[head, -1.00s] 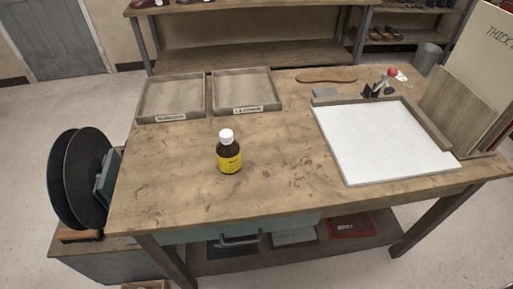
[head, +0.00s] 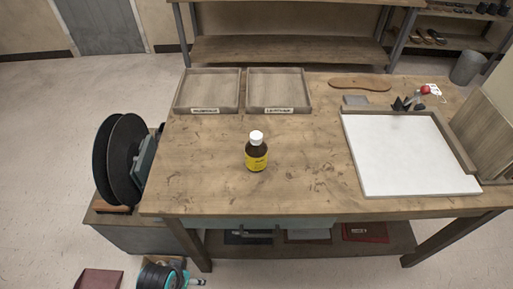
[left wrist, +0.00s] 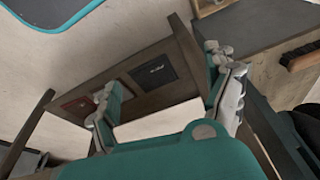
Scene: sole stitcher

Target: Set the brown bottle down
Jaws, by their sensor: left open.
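The brown bottle (head: 257,153) has a white cap and a yellow label. It stands upright on the wooden workbench (head: 210,185), left of the middle, with nothing touching it. My left gripper (left wrist: 165,108) shows only in the left wrist view, with its fingers wide apart and nothing between them. That view looks at the bench's lower shelf and the floor, and the bottle is not in it. My right gripper is in neither view.
Two labelled wooden trays (head: 181,103) stand behind the bottle. A white board (head: 410,155) in a wooden frame lies to the right. A shoe sole (head: 360,85) lies at the back. Black discs (head: 125,158) stand left of the bench. Bare benchtop surrounds the bottle.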

